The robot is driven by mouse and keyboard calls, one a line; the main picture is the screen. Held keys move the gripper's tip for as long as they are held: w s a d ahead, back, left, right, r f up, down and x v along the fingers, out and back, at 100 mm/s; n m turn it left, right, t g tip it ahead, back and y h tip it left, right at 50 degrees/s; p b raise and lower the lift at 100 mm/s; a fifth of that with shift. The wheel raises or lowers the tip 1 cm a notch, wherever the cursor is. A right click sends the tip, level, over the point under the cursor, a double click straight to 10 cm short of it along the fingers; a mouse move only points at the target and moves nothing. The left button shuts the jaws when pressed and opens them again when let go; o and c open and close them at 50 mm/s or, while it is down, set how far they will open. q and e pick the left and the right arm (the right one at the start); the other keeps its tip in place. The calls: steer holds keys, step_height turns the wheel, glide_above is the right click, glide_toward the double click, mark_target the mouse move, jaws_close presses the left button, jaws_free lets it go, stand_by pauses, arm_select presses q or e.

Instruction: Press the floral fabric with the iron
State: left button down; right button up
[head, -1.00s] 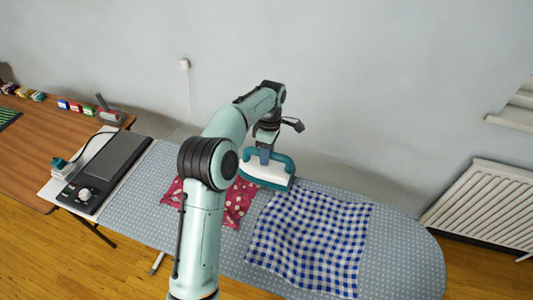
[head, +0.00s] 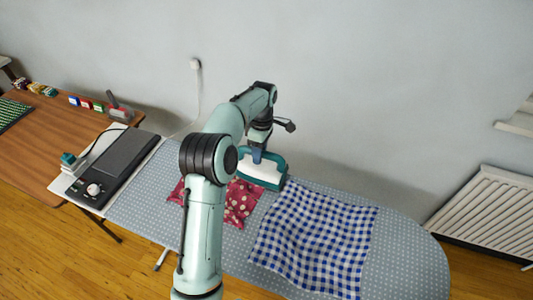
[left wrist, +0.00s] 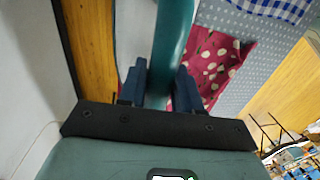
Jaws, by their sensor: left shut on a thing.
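My left gripper (head: 257,154) is shut on the handle of the teal and white iron (head: 262,173). The left wrist view shows the teal handle (left wrist: 172,45) between the two blue fingers. The iron is at the far right edge of the red fabric with pale floral spots (head: 240,203); I cannot tell whether it touches the cloth. My arm hides the middle of this fabric, which also shows in the left wrist view (left wrist: 222,57). My right gripper is not in view.
The fabric lies on a grey dotted ironing board (head: 408,245). A blue-and-white checked cloth (head: 315,240) lies to its right. A dark iron rest with a knob (head: 115,165) is at the board's left end, beside a wooden table (head: 60,135). A radiator (head: 485,220) stands at right.

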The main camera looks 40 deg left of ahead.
arm_select(q)
steer(key=shift+s+a+r+p, duration=0.1)
steer(key=shift+s+a+p, duration=0.15)
steer(key=shift+a, duration=0.8)
steer(key=shift+s+a+f+p, duration=0.15)
steer(key=shift+s+a, duration=0.25)
steer(key=shift+a, duration=0.65)
steer(key=shift+s+a+r+p, duration=0.2)
steer(key=shift+s+a, duration=0.1)
steer(key=shift+a, duration=0.75)
steer(key=shift+s+a, duration=0.2)
steer(key=shift+a, duration=0.4)
steer(key=shift+s+a, duration=0.2)
steer(key=shift+a, duration=0.35)
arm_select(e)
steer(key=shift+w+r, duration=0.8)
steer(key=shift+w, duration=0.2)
arm_select(q)
steer(key=shift+s+a, duration=0.15)
steer(key=shift+a, duration=0.2)
steer(key=s+a, duration=0.4)
steer(key=a, duration=0.8)
steer(key=shift+a+f, duration=0.15)
steer(key=shift+f, duration=0.1)
steer(key=shift+r, duration=1.35)
